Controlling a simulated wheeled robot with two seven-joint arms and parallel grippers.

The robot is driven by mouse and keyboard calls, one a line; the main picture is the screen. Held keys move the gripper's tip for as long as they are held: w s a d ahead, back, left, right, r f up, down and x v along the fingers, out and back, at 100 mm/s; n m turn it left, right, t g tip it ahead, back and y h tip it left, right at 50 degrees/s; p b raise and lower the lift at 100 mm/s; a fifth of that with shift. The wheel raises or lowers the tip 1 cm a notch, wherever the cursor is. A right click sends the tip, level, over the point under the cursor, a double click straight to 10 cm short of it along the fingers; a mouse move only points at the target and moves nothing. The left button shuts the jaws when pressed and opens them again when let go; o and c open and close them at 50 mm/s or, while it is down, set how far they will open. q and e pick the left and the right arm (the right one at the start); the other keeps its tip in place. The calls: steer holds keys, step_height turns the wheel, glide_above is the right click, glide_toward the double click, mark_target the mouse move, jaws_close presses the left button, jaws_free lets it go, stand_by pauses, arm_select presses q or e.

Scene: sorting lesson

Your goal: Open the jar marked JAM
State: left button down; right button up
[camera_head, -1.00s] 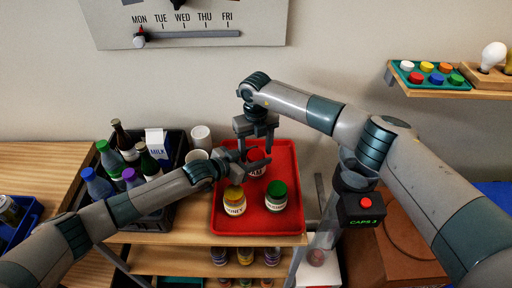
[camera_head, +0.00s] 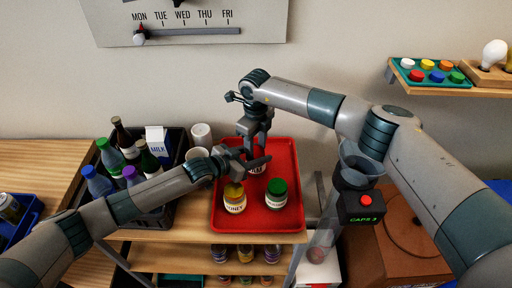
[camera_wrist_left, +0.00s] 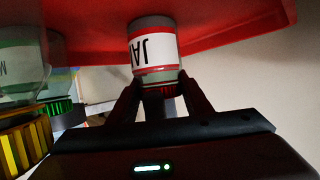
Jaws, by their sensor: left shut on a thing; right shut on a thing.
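The JAM jar (camera_head: 258,168) stands on the red tray (camera_head: 284,152), mostly hidden by my grippers in the head view. In the left wrist view the jar (camera_wrist_left: 153,46) appears upside down, with a white label and red bands. Its ribbed red lid (camera_wrist_left: 164,90) shows at the top of the jar, between dark fingers. My left gripper (camera_wrist_left: 160,88) is shut on the jar from the side. My right gripper (camera_head: 255,142) reaches down from above and is shut at the lid; its fingertips are largely hidden.
A yellow-lidded HONEY jar (camera_head: 234,200) and a green-lidded jar (camera_head: 276,196) stand close in front on the tray. A black crate of bottles (camera_head: 178,146) and white cups (camera_head: 201,134) are to the left. A CAPS 3 counter box (camera_head: 362,207) is to the right.

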steer(key=shift+n, duration=0.3)
steer(key=o, duration=1.1)
steer(key=shift+o, duration=0.2)
steer(key=shift+r, duration=2.25)
steer(key=shift+r, duration=0.1)
steer(key=shift+c, duration=0.3)
step_height(320, 180, up, 3)
steer(key=m, duration=0.7)
steer(key=shift+s+r, duration=0.15)
